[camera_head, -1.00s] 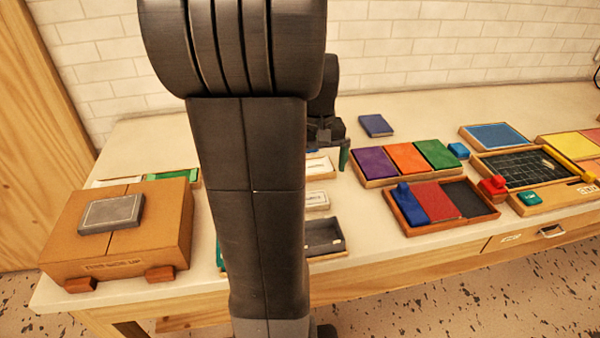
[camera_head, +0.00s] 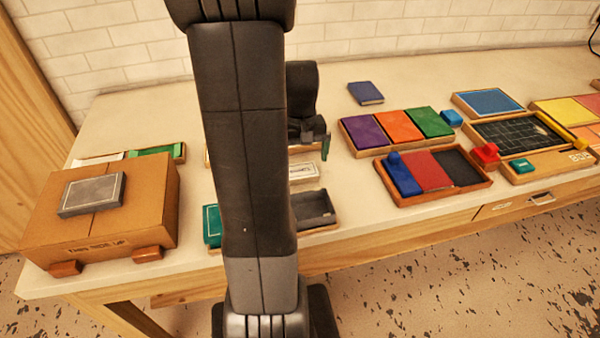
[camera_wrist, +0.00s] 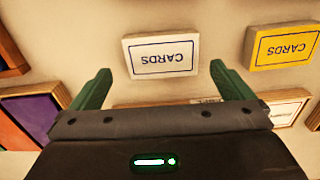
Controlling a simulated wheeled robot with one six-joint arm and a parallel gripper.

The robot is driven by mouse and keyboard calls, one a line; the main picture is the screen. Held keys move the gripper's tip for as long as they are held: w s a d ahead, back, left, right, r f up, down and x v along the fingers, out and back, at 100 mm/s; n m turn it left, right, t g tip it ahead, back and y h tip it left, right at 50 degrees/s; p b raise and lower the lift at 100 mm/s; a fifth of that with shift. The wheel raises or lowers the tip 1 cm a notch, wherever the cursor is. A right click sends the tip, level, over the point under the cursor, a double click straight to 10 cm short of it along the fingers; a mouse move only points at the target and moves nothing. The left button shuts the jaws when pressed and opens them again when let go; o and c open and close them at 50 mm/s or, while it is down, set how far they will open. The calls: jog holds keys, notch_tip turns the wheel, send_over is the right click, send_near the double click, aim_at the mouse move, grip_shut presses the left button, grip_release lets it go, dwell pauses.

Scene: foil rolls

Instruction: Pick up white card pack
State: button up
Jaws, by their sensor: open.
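The white card pack (camera_wrist: 161,56) lies on the table in the wrist view, a white block with a blue border and the word CARDS upside down. My gripper (camera_wrist: 161,80) is open, with its green fingers on either side of the near end of the pack, apart from it. In the head view my gripper (camera_head: 316,145) is over the table behind my arm. The white card pack cannot be made out there, as my arm hides part of the table.
A yellow card pack (camera_wrist: 284,46) lies right of the white one in the wrist view. The head view shows a cardboard box (camera_head: 105,215) at left, a tray of purple, orange and green pads (camera_head: 398,127), a dark blue book (camera_head: 366,93) and a red-and-blue tray (camera_head: 434,173).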

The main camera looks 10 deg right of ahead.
aim_at(300, 170)
notch_tip(300, 170, down, 4)
jog(key=shift+s+a+r, duration=0.1)
jog(key=shift+s+r, duration=0.05)
jog(key=shift+r, duration=0.05)
jog(key=c, duration=0.9)
jog(key=shift+c, duration=0.2)
jog(key=shift+r, duration=0.1)
